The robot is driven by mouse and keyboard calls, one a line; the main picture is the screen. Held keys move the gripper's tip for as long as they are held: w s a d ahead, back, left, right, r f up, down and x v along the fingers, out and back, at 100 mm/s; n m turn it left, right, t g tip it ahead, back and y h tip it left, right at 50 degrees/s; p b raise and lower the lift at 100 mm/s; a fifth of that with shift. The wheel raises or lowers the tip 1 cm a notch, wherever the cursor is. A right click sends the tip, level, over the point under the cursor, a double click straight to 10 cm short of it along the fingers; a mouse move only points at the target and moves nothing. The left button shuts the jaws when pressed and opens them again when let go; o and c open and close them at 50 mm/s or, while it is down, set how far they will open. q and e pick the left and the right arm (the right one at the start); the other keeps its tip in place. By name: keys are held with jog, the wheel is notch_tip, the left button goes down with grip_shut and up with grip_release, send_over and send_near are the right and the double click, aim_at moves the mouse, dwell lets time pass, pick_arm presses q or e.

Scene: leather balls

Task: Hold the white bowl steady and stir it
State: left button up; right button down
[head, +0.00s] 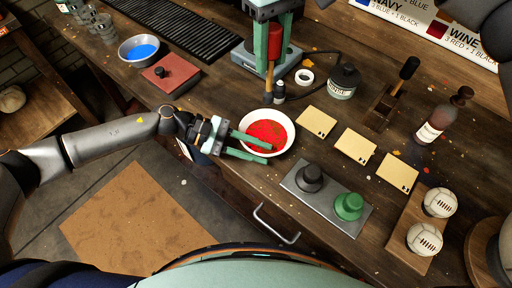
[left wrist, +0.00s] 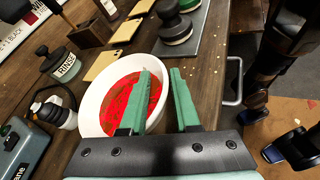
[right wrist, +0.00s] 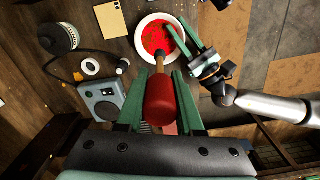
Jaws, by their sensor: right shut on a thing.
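The white bowl (head: 290,142) holds red liquid with darker streaks and sits near the table's front edge. My left gripper (head: 270,154) is open at its front side. In the left wrist view (left wrist: 160,72) one finger reaches over the bowl (left wrist: 86,108) and the other is outside, so the fingers straddle the rim; contact is unclear. My right gripper (head: 271,58) is shut on a red-handled stirring tool (right wrist: 160,105) with a wooden end. The tool is behind the bowl, its wooden end pointing toward it. In the right wrist view that end overlaps the bowl's near edge.
A grey device (right wrist: 101,98), a tape roll (head: 304,76) and a dark rinse jar (head: 344,80) stand behind the bowl. Yellowish cards (head: 355,145) lie to its right. A tray (head: 345,220) with black and green knobbed pieces is front right. A blue-filled bowl (head: 124,52) is left.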

pick_arm(q)
grip_shut()
jog(key=shift+s+a+f, duration=0.1)
jog(key=shift+s+f, duration=0.05)
jog(key=shift+f, duration=0.1)
dwell(0.8)
